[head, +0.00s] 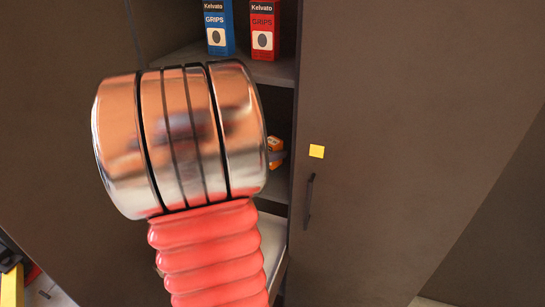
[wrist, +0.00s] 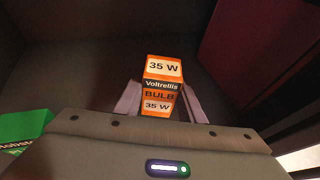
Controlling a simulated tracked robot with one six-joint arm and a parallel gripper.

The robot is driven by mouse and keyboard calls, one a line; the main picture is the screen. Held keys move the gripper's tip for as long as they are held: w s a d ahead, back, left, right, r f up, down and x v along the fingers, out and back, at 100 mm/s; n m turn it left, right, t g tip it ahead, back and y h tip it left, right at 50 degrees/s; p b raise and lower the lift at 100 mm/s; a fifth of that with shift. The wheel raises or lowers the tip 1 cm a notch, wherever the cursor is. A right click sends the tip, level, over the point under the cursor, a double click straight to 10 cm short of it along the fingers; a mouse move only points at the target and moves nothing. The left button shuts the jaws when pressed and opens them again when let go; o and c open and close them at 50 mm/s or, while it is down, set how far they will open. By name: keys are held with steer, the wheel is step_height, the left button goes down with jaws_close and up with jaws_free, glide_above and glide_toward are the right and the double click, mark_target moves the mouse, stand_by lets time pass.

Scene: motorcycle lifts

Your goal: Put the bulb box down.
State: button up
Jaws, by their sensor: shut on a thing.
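The bulb box (wrist: 160,88) is orange with black and white panels reading "35 W", "Voltrellis" and "BULB". In the wrist view it stands between the two fingers of my gripper (wrist: 161,102), which is shut on it. In the head view, an orange box that looks like the bulb box (head: 274,144) shows inside the cabinet, just right of my arm's chrome joint. My arm hides most of it and all of my gripper there. I cannot tell whether its base touches the shelf.
The dark cabinet has an upper shelf (head: 270,70) holding a blue grips box (head: 218,25) and a red grips box (head: 263,28). A door (head: 400,130) with a handle (head: 309,202) stands to the right. A green box (wrist: 22,130) is at the left in the wrist view.

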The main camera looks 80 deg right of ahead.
steer(key=shift+f, duration=0.8)
steer(key=shift+d+f, duration=0.25)
steer(key=shift+f, duration=0.2)
steer(key=o, duration=1)
steer(key=shift+f, duration=0.1)
steer(key=shift+o, duration=0.2)
steer(key=shift+a, duration=0.1)
steer(key=v, duration=1.2)
steer(key=shift+w, duration=0.1)
